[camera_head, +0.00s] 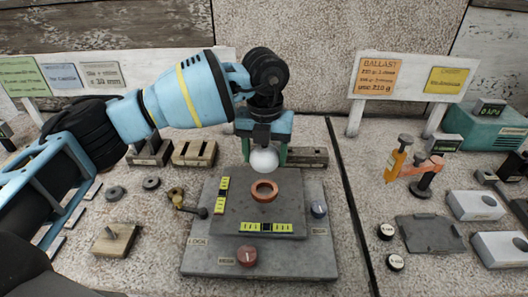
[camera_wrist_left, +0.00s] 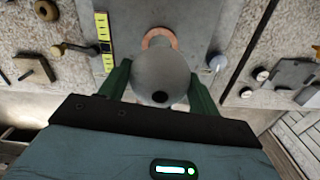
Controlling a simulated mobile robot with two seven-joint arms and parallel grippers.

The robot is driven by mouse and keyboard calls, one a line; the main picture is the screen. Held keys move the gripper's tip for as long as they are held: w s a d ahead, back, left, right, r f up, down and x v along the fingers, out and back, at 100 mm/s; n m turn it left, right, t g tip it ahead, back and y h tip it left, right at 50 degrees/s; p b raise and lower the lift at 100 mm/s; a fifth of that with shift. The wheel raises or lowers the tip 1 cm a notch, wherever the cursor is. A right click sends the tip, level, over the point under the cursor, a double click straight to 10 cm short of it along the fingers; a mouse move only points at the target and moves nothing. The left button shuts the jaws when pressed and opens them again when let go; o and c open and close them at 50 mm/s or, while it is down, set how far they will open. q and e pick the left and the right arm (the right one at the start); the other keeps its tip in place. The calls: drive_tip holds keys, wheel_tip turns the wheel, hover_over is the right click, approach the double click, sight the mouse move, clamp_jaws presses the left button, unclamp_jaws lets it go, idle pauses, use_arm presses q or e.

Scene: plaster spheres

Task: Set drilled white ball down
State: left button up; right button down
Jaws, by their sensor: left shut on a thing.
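The drilled white ball (camera_head: 264,160) is held in my left gripper (camera_head: 264,153), above the back part of a grey plate (camera_head: 230,225). In the left wrist view the ball (camera_wrist_left: 160,72) sits between the green fingers, with a dark drilled hole facing the camera. A copper-coloured ring (camera_head: 264,190) lies on the plate, in front of the ball in the head view. In the left wrist view the ball partly covers the ring (camera_wrist_left: 158,35). The right gripper is not seen.
Yellow scales (camera_head: 265,227) and knobs (camera_head: 247,255) sit on the plate's station. Wooden blocks (camera_head: 194,153) stand behind it to the left. White boxes (camera_head: 475,205) and a grey tray (camera_head: 430,234) lie to the right.

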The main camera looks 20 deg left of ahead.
use_arm(q)
drive_tip(key=shift+f+b, duration=0.4)
drive_tip(key=shift+f, duration=2.4)
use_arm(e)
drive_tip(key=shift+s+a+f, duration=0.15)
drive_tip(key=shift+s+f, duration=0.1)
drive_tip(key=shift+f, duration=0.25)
use_arm(q)
drive_tip(key=shift+p, duration=0.45)
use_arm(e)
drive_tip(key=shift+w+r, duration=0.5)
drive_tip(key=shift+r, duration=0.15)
use_arm(q)
drive_tip(key=shift+f, duration=1)
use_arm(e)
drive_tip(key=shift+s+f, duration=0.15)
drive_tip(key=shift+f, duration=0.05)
use_arm(q)
drive_tip(key=o, duration=1.2)
drive_tip(key=shift+r+p, duration=0.8)
drive_tip(key=shift+r, duration=1.15)
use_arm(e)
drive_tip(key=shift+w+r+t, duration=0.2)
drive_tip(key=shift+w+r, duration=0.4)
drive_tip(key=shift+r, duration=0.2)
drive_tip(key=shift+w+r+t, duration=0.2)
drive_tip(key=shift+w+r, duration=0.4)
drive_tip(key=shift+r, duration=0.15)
